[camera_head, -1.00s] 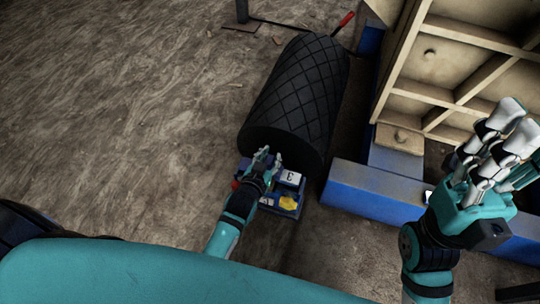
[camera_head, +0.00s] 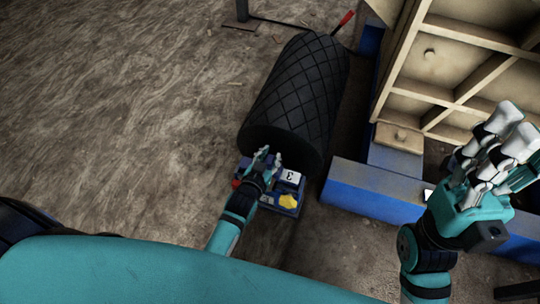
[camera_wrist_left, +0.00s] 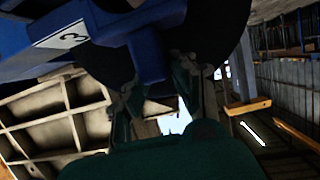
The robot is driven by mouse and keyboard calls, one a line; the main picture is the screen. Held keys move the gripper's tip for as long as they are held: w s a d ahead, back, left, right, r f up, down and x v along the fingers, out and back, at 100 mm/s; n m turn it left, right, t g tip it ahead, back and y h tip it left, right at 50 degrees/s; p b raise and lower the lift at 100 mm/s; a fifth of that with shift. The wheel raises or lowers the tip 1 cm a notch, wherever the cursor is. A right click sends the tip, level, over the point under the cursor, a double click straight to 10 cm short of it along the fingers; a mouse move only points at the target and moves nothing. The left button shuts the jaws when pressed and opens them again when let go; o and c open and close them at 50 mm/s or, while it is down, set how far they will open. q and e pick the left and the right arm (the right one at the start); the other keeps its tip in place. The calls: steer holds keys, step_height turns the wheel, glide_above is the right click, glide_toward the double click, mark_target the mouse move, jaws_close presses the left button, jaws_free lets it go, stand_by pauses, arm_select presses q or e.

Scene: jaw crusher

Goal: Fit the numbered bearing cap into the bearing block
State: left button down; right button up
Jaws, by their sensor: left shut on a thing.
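The bearing cap (camera_head: 290,177) is a blue part with a white face marked 3, just in front of the dark roller's near end. In the left wrist view a white 3 label lies on blue metal (camera_wrist_left: 62,39), and a blue bar (camera_wrist_left: 148,55) reaches down between my fingers. My left gripper (camera_head: 266,157) is shut on this blue part, which appears joined to the labelled piece. Its fingers also show in the left wrist view (camera_wrist_left: 168,95). The bearing block (camera_head: 285,208) is blue and lies under and around the cap; its seat is hidden. My right gripper (camera_head: 502,142) is open and empty.
A black roller (camera_head: 297,95) with a diamond pattern stands behind the cap. A yellow piece (camera_head: 288,201) sits on the block's near side. A blue beam (camera_head: 372,189) and a ribbed beige frame (camera_head: 440,60) stand to the right. The floor on the left is clear.

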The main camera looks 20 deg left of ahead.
arm_select(q)
steer(key=shift+r, duration=0.15)
steer(key=shift+w, duration=0.1)
stand_by(0.7)
steer(key=shift+p, duration=0.35)
steer(key=shift+f+b, duration=0.6)
steer(key=shift+f, duration=0.95)
steer(key=c, duration=1.1)
jaws_free()
steer(key=shift+o, duration=0.5)
steer(key=shift+f, duration=0.2)
steer(key=v, duration=1.2)
